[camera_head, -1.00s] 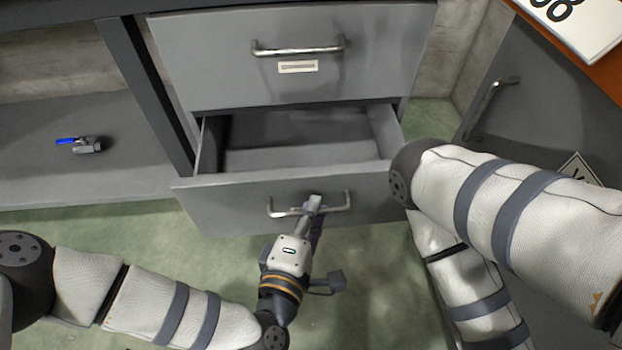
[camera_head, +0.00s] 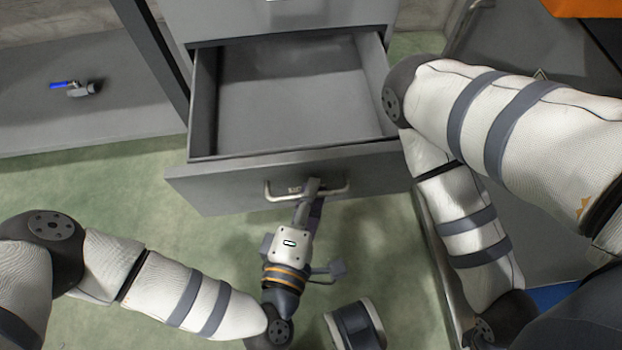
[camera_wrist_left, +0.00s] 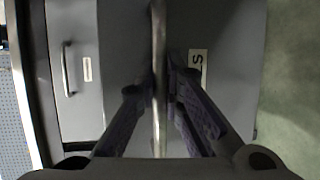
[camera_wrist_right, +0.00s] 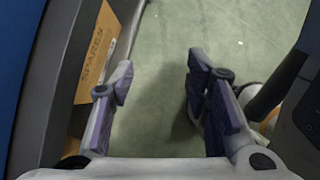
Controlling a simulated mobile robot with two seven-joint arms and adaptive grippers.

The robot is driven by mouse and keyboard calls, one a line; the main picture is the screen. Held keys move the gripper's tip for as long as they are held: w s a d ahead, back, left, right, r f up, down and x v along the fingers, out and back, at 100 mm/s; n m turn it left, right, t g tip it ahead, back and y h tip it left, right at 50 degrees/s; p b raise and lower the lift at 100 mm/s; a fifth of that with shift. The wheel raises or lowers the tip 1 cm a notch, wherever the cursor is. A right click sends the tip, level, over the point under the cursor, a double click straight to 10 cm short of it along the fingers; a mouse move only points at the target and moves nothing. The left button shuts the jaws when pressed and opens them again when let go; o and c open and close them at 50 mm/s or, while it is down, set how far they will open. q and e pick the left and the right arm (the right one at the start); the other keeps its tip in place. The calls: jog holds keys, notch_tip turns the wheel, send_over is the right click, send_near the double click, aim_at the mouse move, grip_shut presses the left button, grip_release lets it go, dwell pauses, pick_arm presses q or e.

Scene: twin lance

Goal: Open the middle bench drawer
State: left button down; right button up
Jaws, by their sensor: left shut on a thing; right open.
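The middle bench drawer (camera_head: 222,192) is pulled well out, and its empty grey interior shows in the head view. My left gripper (camera_head: 311,188) is shut on the drawer's bar handle (camera_head: 337,190), near its middle. In the left wrist view the handle (camera_wrist_left: 158,60) runs between the two purple-padded fingers of my left gripper (camera_wrist_left: 161,85), in front of the drawer face with a label. My right gripper (camera_wrist_right: 158,75) is open and empty over green floor in the right wrist view. Its fingers are not clear in the head view.
A closed drawer (camera_head: 215,18) is above the open one. A blue-handled valve (camera_head: 76,89) lies on the grey shelf at the left. A cardboard box marked SPARES (camera_wrist_right: 97,55) stands left of my right gripper. Green floor (camera_head: 110,200) is clear in front.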

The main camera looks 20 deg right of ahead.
pick_arm(q)
jog(key=c, duration=2)
grip_release()
jog(key=shift+o, duration=0.2)
jog(key=v, duration=1.2)
